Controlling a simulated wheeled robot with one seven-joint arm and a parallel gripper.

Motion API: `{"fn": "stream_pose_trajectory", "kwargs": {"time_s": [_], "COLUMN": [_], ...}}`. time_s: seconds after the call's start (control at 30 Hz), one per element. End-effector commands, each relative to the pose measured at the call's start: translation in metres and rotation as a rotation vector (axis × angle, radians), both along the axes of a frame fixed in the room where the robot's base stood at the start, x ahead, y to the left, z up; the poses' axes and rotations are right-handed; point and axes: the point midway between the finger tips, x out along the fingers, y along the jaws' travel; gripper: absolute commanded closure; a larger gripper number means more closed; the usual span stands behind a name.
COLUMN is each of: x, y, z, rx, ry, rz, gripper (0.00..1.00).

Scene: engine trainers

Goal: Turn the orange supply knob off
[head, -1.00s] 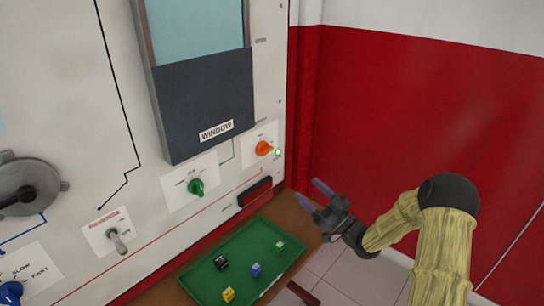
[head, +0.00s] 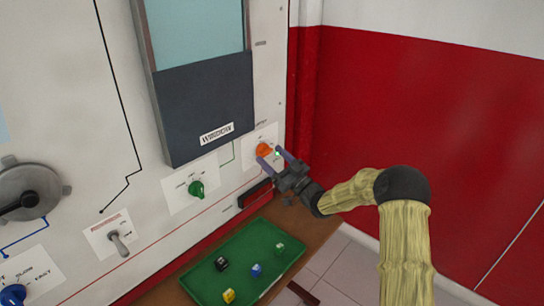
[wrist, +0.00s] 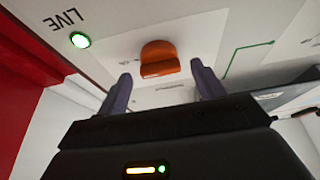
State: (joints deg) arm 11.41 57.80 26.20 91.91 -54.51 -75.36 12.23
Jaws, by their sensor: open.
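The orange supply knob (head: 263,150) sits on a white plate at the right edge of the panel. In the wrist view the orange knob (wrist: 160,58) lies ahead of and between my two purple fingers. My gripper (head: 272,157) is open, with its fingertips close to the panel around the knob's sides; in the wrist view my gripper (wrist: 160,88) shows a gap on both sides of the knob. I cannot tell whether the tips touch the plate. A lit green lamp marked LIVE (wrist: 80,40) is beside the knob.
A green knob (head: 196,188) and a toggle switch (head: 119,243) are to the left. A green tray (head: 225,250) with several small cubes rests on the table below. A red wall (head: 430,120) stands to the right.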

Motion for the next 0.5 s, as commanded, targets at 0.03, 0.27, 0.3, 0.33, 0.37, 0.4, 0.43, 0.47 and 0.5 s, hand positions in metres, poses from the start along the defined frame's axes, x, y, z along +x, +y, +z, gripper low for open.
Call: {"fn": "stream_pose_trajectory", "kwargs": {"time_s": [0.03,0.27,0.3,0.33,0.37,0.4,0.43,0.47,0.5], "x": [0.0023,0.0044,0.0044,0.0043,0.0043,0.0043,0.0043,0.0043,0.0042], "y": [0.0029,0.0055,0.0054,0.0054,0.0054,0.0054,0.0053,0.0053,0.0052], "z": [0.0018,0.0030,0.0030,0.0030,0.0030,0.0030,0.0029,0.0029,0.0029], "rx": [0.000,0.001,0.001,0.001,0.001,0.001,0.001,0.001,0.001], "ry": [0.000,0.001,0.001,0.001,0.001,0.001,0.001,0.001,0.001], "rz": [0.000,0.000,-0.001,-0.001,0.000,-0.001,0.000,-0.001,-0.001], "gripper": [0.32,0.32,0.32,0.32,0.32,0.40,0.46,0.51,0.59]}}
